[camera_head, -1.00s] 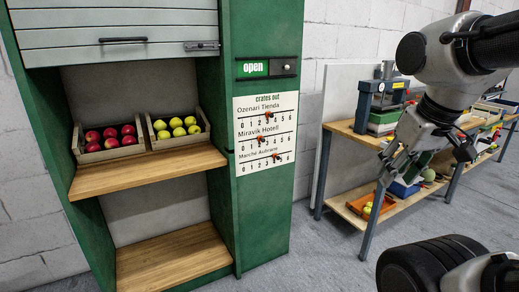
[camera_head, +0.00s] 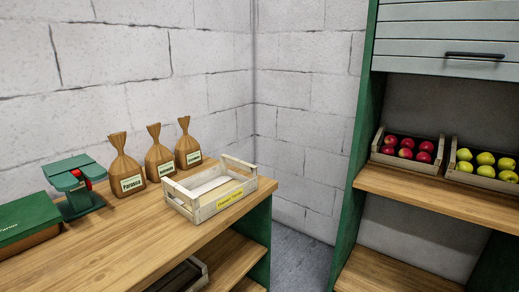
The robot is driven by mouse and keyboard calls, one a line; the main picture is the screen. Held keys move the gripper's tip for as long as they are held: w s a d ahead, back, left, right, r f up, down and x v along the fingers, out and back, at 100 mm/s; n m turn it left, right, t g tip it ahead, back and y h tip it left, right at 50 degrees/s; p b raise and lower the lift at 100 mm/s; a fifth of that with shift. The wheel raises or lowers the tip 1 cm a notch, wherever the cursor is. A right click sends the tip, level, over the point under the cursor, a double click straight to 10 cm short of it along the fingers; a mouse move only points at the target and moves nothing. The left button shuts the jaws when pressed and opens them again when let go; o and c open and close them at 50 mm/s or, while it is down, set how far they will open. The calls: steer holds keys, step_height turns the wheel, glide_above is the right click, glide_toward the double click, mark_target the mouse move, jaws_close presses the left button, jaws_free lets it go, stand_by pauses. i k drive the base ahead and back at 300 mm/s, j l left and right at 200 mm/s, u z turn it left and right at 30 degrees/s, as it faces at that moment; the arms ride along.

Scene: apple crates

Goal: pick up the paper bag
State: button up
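Several brown paper bags with tied, gathered tops stand in a row at the back of the wooden bench (camera_head: 110,240), against the wall. The left paper bag (camera_head: 125,168) has a white label that seems to read "Paranica". The middle paper bag (camera_head: 158,155) and the right paper bag (camera_head: 187,146) have labels too small to read surely. All are upright. My gripper is not in view now.
An empty wooden crate (camera_head: 228,200) with a yellow label stands right of the bags, near the bench's edge. A green device (camera_head: 74,187) and a green box (camera_head: 25,222) are at left. Crates of red apples (camera_head: 380,158) and yellow-green apples (camera_head: 452,174) sit on the green cabinet's shelf.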

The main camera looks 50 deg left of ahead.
mark_target(187, 154)
steer(key=u, duration=2.45)
